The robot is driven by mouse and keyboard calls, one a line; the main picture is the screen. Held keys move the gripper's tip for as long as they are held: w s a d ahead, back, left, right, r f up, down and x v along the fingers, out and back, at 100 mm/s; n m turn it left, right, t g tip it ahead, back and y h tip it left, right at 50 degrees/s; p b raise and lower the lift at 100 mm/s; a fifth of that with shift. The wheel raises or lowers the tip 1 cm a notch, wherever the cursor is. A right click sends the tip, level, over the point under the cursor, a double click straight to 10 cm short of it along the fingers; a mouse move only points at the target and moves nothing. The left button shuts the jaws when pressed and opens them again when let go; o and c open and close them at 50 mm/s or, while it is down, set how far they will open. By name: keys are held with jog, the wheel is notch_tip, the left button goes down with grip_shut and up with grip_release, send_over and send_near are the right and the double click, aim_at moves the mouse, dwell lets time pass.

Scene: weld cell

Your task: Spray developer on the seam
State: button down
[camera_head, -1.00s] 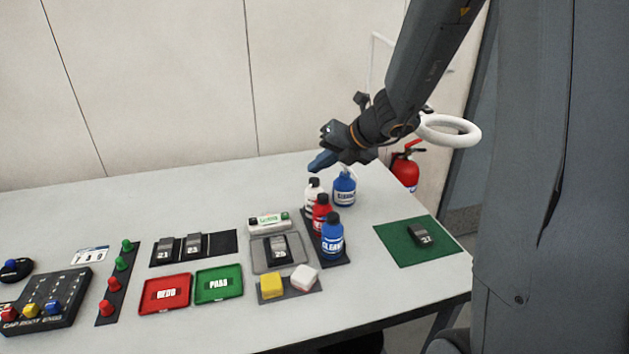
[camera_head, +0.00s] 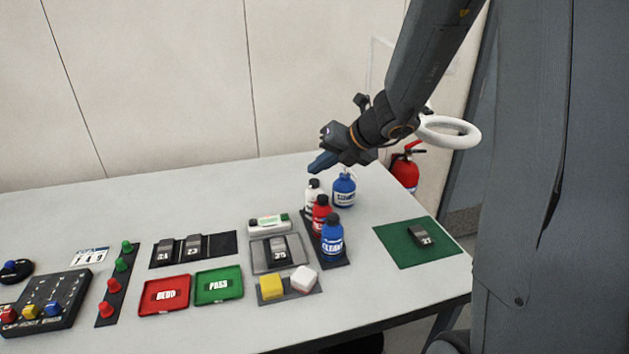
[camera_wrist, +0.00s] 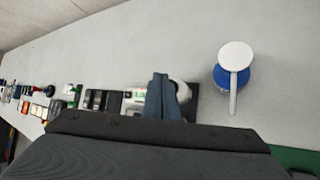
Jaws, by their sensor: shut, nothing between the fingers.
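My gripper (camera_head: 317,166) is shut and empty, above the back of the bottle rack. Its closed fingers (camera_wrist: 163,97) show in the wrist view. A white bottle with a dark cap (camera_head: 312,192) stands in the rack, just below the fingertips in the head view; its label is unreadable. In the wrist view the fingers partly hide a white rounded thing that may be this bottle. A red bottle (camera_head: 321,211) and a blue bottle (camera_head: 332,240) stand in front of it. A dark part (camera_head: 280,248) lies in a grey tray; I cannot make out its seam.
A blue pump bottle (camera_head: 344,192) stands behind the rack, with its white top (camera_wrist: 236,55) in the wrist view. A green mat (camera_head: 394,240) with a dark part lies right. Red (camera_head: 147,308) and green (camera_head: 219,297) trays lie left. The table's back left is clear.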

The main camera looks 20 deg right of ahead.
aim_at(318, 183)
jog(key=shift+f, duration=0.1)
dwell(0.7)
jog(key=shift+f, duration=0.35)
jog(key=shift+f+b, duration=0.45)
jog(key=shift+b, duration=0.15)
dwell(0.6)
dwell(0.3)
jog(key=shift+r+p, duration=0.9)
jog(key=shift+p, duration=0.15)
notch_tip(318, 183, up, 5)
jog(key=p, duration=0.5)
dwell(0.3)
